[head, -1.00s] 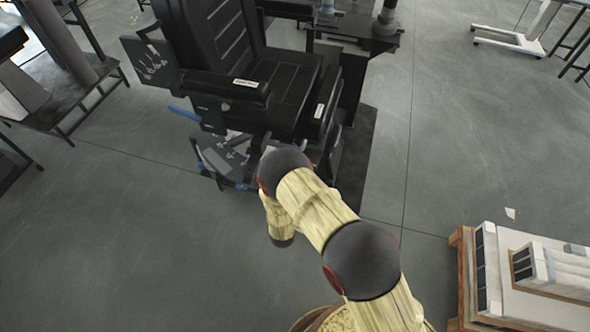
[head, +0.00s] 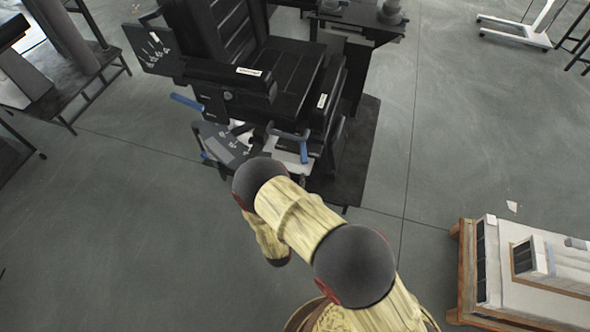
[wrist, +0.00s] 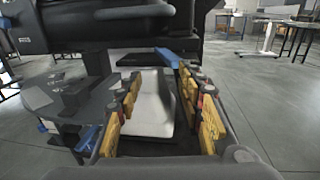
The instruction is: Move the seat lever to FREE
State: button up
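The black seat (head: 290,75) stands ahead of my arm, with blue handles low on it. One blue handle (head: 288,134) is under the seat front, and another blue handle (head: 186,102) sticks out at its left side. I cannot tell which is the seat lever, and I read no FREE mark. In the wrist view, a blue bar (wrist: 168,58) lies just beyond my gripper (wrist: 161,105), near the right finger. My gripper is open, its yellow-padded fingers apart with nothing held. A white panel (wrist: 150,103) shows between and beyond them. My gripper is hidden in the head view.
A dark plate with pale markings (head: 222,145) sits low at the seat's left; it also shows in the wrist view (wrist: 75,100). A wooden-framed crate (head: 465,270) stands at the right. A dark bench (head: 75,90) is at the left. Grey floor (head: 130,230) is clear between.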

jog(key=shift+s+a, duration=0.1)
jog(key=shift+s, duration=1)
